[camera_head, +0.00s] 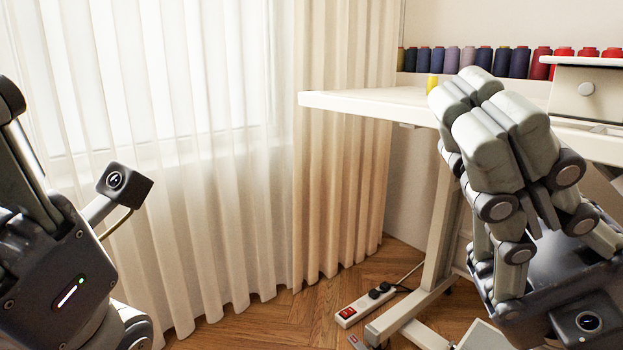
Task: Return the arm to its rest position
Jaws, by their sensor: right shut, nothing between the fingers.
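My right gripper (488,110) is raised at the right, in front of the white table (365,103). Its pale grey finger pads are together, with nothing between them. It hides part of the table's edge and leg. My left arm (55,260) comes in at the left edge, in front of the curtain; its wrist housing and a small camera on a bracket show. The fingers of the left gripper are not in view.
Several thread spools (483,58) stand in a row behind the table, and a yellow spool (433,84) is on it. A white machine (588,88) is at the right. Pale curtains (345,150) hang at the left and middle. A power strip (364,304) lies on the wooden floor (270,320).

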